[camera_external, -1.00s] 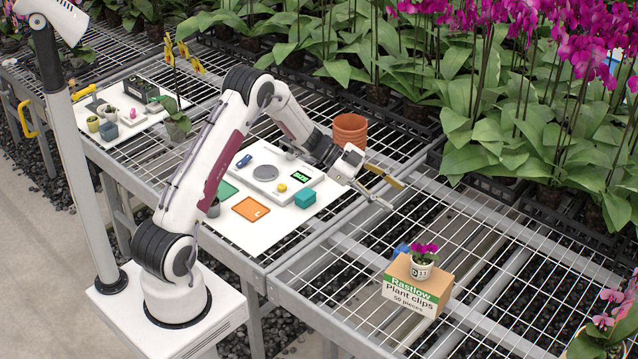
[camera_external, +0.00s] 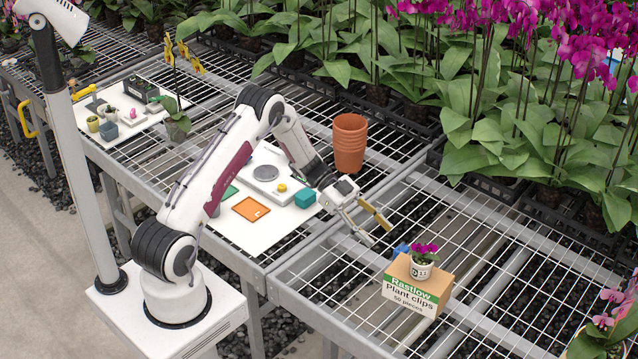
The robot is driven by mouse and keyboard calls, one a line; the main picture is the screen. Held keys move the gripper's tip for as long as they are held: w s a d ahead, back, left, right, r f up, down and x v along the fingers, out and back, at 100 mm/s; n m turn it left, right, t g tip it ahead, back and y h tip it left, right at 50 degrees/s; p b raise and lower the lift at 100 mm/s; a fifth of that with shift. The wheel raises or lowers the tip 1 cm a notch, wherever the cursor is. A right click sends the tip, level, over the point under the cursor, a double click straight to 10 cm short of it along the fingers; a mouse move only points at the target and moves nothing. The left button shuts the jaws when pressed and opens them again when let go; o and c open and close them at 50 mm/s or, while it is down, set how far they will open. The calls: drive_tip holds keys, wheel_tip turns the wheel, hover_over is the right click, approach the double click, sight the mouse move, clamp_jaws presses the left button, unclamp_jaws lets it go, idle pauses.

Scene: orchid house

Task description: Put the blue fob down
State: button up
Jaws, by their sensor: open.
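My gripper (camera_external: 379,235) is open, its two fingers spread and pointing down and to the right. I see nothing between them. It is over the wire bench, just right of the white mat (camera_external: 232,231) and to the left of the plant clips box (camera_external: 417,285). The spot on the mat left of the scale, where a small dark blue thing lay earlier, is hidden behind my arm.
Stacked terracotta pots (camera_external: 349,145) stand behind my gripper. The wire bench right of the box is clear.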

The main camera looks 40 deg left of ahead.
sight(394, 248)
drive_tip(key=shift+x, duration=1.2)
drive_tip(key=shift+d, duration=0.1)
drive_tip(key=shift+x, duration=2.5)
drive_tip(key=shift+w+f, duration=0.1)
drive_tip(key=c, duration=1.3)
wheel_tip(394, 248, up, 18)
